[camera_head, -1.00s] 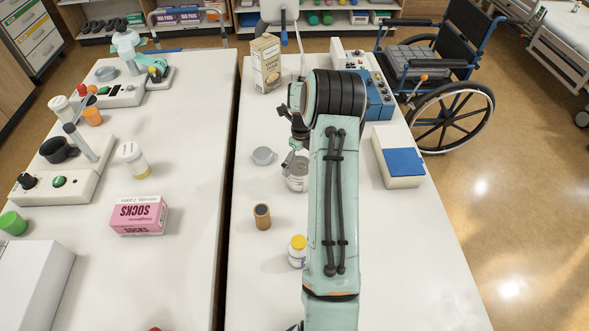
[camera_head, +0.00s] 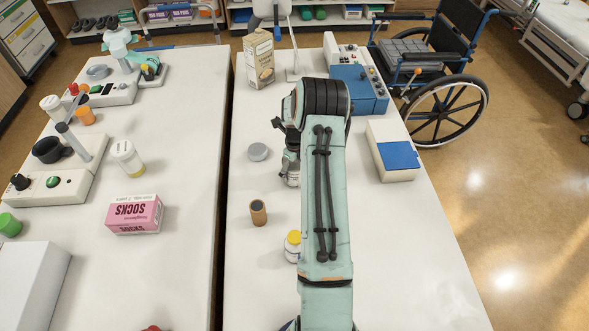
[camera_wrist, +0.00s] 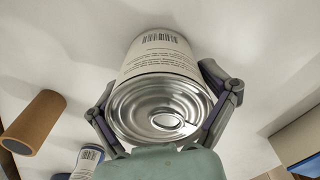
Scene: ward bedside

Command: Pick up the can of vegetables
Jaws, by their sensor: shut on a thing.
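The can (camera_wrist: 162,95), with a white printed label, a barcode and a silver ring-pull lid, fills the middle of the wrist view. My gripper (camera_wrist: 165,105) has one finger on each side of it and is shut on it. In the head view the can (camera_head: 292,180) shows only in part, below my gripper (camera_head: 290,160) and beside my forearm, which hides much of it. The can is over the white table; whether its base touches the top cannot be told.
A dark gap separates the left table, with a pink socks box (camera_head: 134,214).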

